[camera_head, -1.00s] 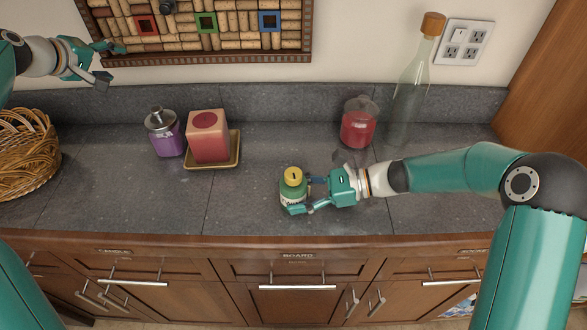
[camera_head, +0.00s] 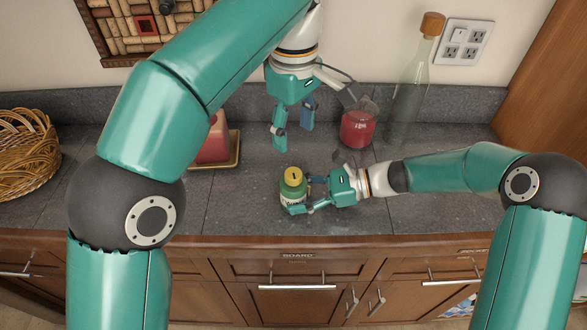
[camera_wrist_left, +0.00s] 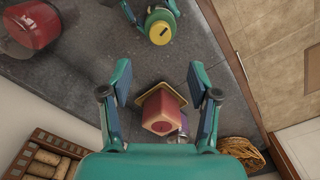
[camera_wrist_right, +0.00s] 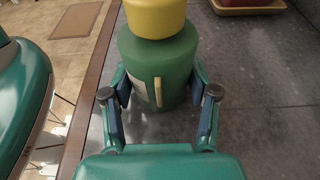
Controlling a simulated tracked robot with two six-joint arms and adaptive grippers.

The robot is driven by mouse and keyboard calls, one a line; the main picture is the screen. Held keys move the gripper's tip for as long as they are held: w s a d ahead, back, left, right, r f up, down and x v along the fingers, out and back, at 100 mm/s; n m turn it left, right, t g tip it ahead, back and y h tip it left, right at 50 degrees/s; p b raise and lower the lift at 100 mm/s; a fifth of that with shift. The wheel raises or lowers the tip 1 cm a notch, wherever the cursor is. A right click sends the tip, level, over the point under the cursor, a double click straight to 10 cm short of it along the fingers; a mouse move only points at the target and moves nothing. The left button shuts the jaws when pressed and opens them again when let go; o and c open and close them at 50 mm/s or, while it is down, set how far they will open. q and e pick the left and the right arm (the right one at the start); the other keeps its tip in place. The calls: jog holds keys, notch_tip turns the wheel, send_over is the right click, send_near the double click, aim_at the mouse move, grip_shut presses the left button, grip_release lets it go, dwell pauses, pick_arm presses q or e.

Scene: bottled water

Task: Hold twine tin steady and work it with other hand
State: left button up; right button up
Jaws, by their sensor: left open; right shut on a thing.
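The twine tin is a green tin (camera_head: 291,193) with a yellow lid (camera_head: 293,176) that has a dark slot on top. It stands upright on the counter near the front edge. My right gripper (camera_head: 306,195) is shut on its green body from the right; the right wrist view shows the tin (camera_wrist_right: 158,68) between the fingers, with a pale tab on its side. My left gripper (camera_head: 294,130) is open and empty, pointing down above the counter behind the tin. In the left wrist view the tin's yellow lid (camera_wrist_left: 161,32) lies beyond the open fingers.
A pink candle (camera_head: 213,143) on a tan tray (camera_head: 234,150) stands left of my left gripper, partly hidden by my arm. A red jar (camera_head: 358,129) and a tall corked bottle (camera_head: 410,88) stand at the back right. A wicker basket (camera_head: 28,155) is far left. Counter around the tin is clear.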

aim_at(294, 173)
pick_arm(q)
notch_tip(294, 173, down, 11)
jog(key=shift+f, duration=0.2)
dwell(0.3)
jog(key=c, duration=1.2)
jog(key=shift+o, duration=0.2)
